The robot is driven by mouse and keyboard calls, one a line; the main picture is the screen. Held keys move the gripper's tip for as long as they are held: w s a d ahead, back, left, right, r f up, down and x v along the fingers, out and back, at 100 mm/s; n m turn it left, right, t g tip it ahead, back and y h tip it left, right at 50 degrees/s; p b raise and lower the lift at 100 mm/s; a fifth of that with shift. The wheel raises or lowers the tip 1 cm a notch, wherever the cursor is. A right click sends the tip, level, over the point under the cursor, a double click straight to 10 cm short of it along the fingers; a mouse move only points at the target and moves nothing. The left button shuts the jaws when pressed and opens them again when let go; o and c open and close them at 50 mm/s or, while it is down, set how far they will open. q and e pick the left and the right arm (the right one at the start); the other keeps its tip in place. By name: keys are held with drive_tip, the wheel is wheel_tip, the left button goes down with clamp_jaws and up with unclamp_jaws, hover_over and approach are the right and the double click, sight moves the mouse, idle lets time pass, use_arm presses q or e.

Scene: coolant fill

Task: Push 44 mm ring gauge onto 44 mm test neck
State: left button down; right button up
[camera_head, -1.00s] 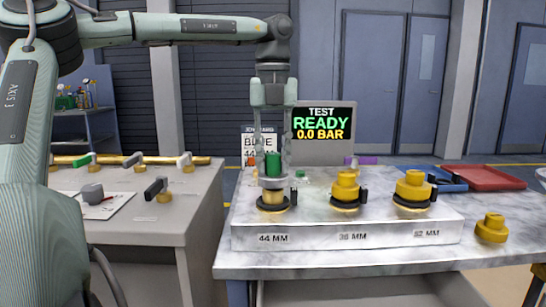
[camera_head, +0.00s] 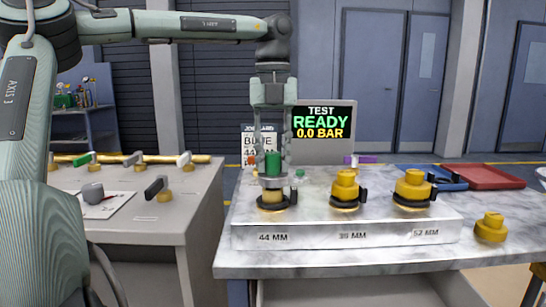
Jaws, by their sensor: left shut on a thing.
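My left gripper (camera_head: 272,167) points straight down at the left station of the block and is shut on the 44 mm ring gauge, a grey ring (camera_head: 272,183) with a green upper part (camera_head: 273,163). The gauge is upright and in line with the brass 44 mm test neck (camera_head: 272,196), which stands behind the "44 MM" label. The ring is at the top of the neck, with brass showing below it. I cannot tell whether it only touches the neck top or is around it. My right gripper is not in view.
Two yellow-capped necks (camera_head: 345,187) (camera_head: 413,186) stand to the right on the marble block (camera_head: 340,236). A loose yellow cap (camera_head: 490,228) lies on the bench. Behind are a screen reading "READY 0.0 BAR" (camera_head: 322,121), a blue tray (camera_head: 447,183) and a red tray (camera_head: 490,177).

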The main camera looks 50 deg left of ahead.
sight(273, 154)
use_arm(q)
drive_tip(key=shift+p, duration=0.3)
idle(0.6)
drive_tip(key=shift+f+b, duration=0.8)
drive_tip(key=shift+f, duration=0.4)
drive_tip(key=c, duration=1.1)
unclamp_jaws()
drive_tip(key=shift+r, duration=0.1)
wheel_tip(273, 154, up, 12)
drive_tip(key=shift+f, duration=0.1)
